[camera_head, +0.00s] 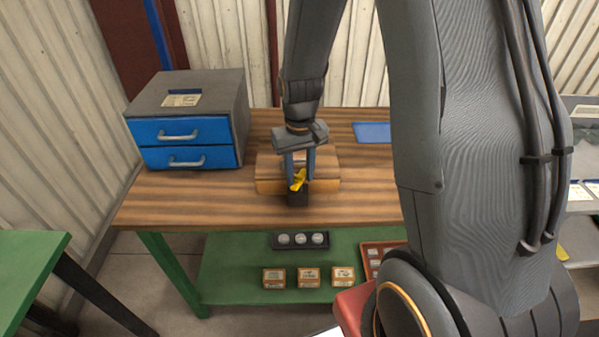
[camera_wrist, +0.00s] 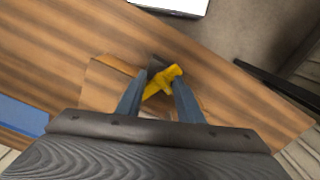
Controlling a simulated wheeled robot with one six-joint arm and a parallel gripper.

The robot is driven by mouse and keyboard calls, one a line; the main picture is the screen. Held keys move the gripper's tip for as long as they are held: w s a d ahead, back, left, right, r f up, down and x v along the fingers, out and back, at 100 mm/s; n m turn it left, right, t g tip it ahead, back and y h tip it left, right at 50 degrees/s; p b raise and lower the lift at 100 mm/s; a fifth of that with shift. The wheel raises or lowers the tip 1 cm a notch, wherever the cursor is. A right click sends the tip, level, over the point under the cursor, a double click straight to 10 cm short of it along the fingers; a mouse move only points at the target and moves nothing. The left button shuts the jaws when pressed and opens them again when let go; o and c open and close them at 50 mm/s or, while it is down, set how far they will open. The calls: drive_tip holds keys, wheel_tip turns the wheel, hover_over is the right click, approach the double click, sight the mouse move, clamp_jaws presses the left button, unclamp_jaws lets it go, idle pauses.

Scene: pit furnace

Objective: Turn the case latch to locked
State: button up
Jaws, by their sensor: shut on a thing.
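The case (camera_head: 268,184) is a low wooden box on the workbench, below my gripper. The yellow latch (camera_head: 298,180) is at its front, above a small black block (camera_head: 298,198). My gripper (camera_head: 299,176) points down, and its two blue-grey fingers are shut on the yellow latch. In the wrist view the latch (camera_wrist: 163,80) lies slanted between the fingertips, and part of the case (camera_wrist: 98,85) shows beside them. My gripper hides much of the case top. I cannot tell from these frames whether the latch is at its locked position.
A grey cabinet with blue drawers (camera_head: 185,130) stands at the bench's left. A blue sheet (camera_head: 373,132) lies at the back right. The green lower shelf (camera_head: 235,270) holds small boxes (camera_head: 308,278) and a black tray (camera_head: 300,241). The wooden bench top (camera_head: 190,205) is clear at front left.

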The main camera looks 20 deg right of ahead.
drive_tip(key=n, duration=0.4)
drive_tip(key=shift+w+d+n+p, duration=0.1)
drive_tip(key=shift+n+p, duration=0.2)
drive_tip(key=shift+p, duration=0.05)
drive_tip(key=shift+w+n, duration=0.15)
drive_tip(key=shift+n, duration=0.25)
drive_tip(key=o, duration=0.9)
drive_tip(key=shift+d, duration=0.1)
drive_tip(key=shift+o, duration=0.2)
drive_tip(key=shift+r, duration=0.2)
drive_tip(key=shift+r+b, duration=1)
drive_tip(key=shift+r, duration=2.7)
